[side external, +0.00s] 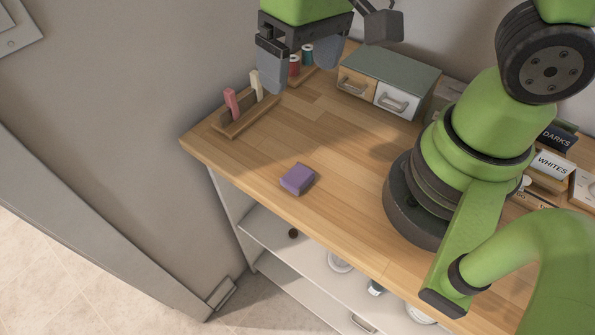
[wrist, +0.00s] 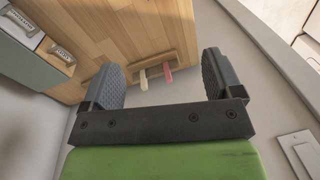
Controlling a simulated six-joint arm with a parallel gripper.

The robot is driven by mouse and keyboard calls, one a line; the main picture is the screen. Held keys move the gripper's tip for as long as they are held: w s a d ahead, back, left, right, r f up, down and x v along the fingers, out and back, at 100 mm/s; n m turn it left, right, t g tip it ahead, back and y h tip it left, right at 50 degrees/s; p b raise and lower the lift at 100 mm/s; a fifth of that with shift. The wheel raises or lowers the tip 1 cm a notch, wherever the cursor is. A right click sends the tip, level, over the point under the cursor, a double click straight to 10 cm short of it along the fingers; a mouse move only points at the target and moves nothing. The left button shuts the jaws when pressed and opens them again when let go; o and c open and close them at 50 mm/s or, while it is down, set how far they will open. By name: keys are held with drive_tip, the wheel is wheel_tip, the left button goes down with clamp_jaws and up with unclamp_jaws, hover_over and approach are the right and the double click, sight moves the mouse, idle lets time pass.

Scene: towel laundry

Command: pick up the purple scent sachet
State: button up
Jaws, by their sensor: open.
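The purple scent sachet (side external: 298,179) is a small block lying flat on the wooden tabletop (side external: 330,150), near its front edge in the side view. Nothing touches it there. My gripper (side external: 298,75) is raised at the top of the side view, up and behind the sachet, well apart from it. Its two grey fingers are spread and empty. In the wrist view my gripper (wrist: 163,78) also shows wide open, and the sachet is not visible there.
A wooden holder (side external: 243,123) with a pink and a cream peg stands at the table's left edge. Spools (side external: 307,53) and a two-drawer box (side external: 385,85) stand at the back. DARKS and WHITES signs (side external: 552,163) are at right. The tabletop around the sachet is clear.

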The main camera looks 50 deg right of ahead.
sight(297, 175)
drive_tip(key=f+g, duration=0.1)
drive_tip(key=f, duration=0.3)
drive_tip(key=s+a+f, duration=0.1)
drive_tip(key=f, duration=0.3)
drive_tip(key=a+f+n+g+h, duration=0.1)
drive_tip(key=f, duration=0.3)
drive_tip(key=shift+s+f+g, duration=0.15)
drive_tip(key=shift+g, duration=0.15)
drive_tip(key=shift+a+f, duration=0.2)
drive_tip(key=shift+f, duration=2.95)
drive_tip(key=c, duration=1)
